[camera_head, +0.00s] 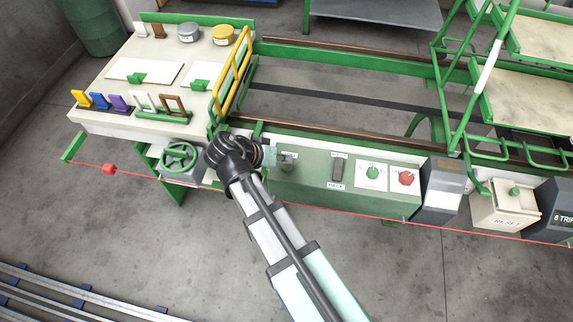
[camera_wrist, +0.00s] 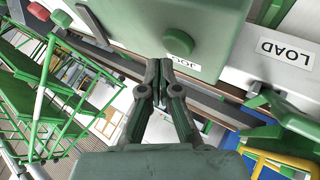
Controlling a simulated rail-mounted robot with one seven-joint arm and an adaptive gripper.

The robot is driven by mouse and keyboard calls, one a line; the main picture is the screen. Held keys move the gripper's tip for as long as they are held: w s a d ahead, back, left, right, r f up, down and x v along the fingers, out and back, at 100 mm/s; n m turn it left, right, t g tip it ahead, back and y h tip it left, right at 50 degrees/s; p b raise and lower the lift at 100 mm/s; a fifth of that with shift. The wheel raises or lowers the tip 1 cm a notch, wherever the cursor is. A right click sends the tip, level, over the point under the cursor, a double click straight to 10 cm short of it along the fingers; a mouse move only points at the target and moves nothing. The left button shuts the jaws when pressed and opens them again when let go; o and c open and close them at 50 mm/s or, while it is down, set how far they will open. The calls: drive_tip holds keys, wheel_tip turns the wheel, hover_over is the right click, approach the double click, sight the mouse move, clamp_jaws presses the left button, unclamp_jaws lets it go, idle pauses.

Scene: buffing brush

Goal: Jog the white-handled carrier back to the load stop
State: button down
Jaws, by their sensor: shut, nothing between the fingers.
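The carrier (camera_head: 487,82) is a green tube frame with a white sleeve on its slanted post, at the right end of the rails in the head view. In the wrist view its white handle (camera_wrist: 39,102) shows at the left. My gripper (camera_head: 272,155) is shut and empty at the left end of the green control panel (camera_head: 315,193), by a green knob. A dark upright switch (camera_head: 338,169) with labels above and below, the lower reading BACK, stands to its right. In the wrist view my fingertips (camera_wrist: 159,66) are near a JOG label (camera_wrist: 180,42); contact is unclear.
A LOAD label (camera_wrist: 285,53) shows in the wrist view. A yellow guard (camera_head: 232,75) stands at the rails' left end, beside a table (camera_head: 100,117) with colored holders. A green button (camera_head: 372,172) and red button (camera_head: 405,178) sit right on the panel. A red cord (camera_head: 330,206) runs along the front.

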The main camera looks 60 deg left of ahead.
sight(284, 167)
drive_tip(key=shift+f, duration=0.1)
idle(0.4)
drive_tip(key=shift+f+b, duration=0.35)
drive_tip(key=shift+f+b, duration=0.35)
drive_tip(key=shift+f, duration=0.1)
idle(0.7)
drive_tip(key=shift+r, duration=0.15)
idle(4.1)
drive_tip(key=shift+r+p, duration=0.45)
drive_tip(key=shift+r, duration=0.3)
drive_tip(key=shift+r, duration=0.1)
drive_tip(key=shift+r+p, duration=1.25)
drive_tip(key=shift+r, duration=1.15)
